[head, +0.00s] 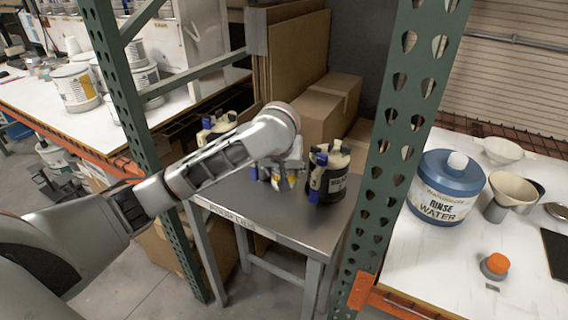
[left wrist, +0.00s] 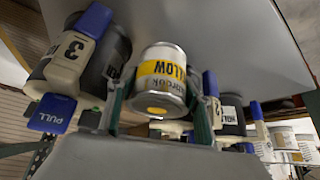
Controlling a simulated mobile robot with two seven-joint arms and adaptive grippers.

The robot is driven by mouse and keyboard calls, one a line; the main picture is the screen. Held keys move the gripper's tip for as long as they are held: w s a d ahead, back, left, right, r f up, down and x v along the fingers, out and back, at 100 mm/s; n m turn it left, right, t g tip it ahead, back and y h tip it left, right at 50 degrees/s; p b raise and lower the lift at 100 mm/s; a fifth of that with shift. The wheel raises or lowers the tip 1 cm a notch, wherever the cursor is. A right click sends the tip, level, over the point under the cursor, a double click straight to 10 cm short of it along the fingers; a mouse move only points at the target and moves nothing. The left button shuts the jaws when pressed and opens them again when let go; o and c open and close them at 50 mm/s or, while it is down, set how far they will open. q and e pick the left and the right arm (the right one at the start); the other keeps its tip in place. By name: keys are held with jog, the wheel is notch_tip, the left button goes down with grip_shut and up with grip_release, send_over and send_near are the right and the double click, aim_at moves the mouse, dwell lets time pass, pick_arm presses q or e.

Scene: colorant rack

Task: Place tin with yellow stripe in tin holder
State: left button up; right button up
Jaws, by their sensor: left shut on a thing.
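My left arm reaches over the grey metal table (head: 262,212). My left gripper (left wrist: 160,112) is shut on a small silver tin with a yellow stripe (left wrist: 163,70), with one dark green finger on each side. In the head view the tin is mostly hidden by the gripper (head: 288,175). Dark containers with blue and white clamps stand on the table, one just right of the gripper (head: 330,174) and one behind my wrist (head: 218,126). In the left wrist view one clamp (left wrist: 72,58) reads "3" and "PULL". I cannot tell which item is the tin holder. My right gripper is not in view.
Green perforated rack posts (head: 397,125) (head: 121,85) stand on both sides of the metal table. Cardboard boxes (head: 322,118) stand behind it. A blue rinse water tub (head: 446,186) and funnels (head: 512,188) sit on the right bench. The front of the metal table is clear.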

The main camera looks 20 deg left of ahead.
pick_arm(q)
jog(key=shift+f, duration=1.85)
jog(key=shift+f, duration=0.1)
jog(key=o, duration=1.7)
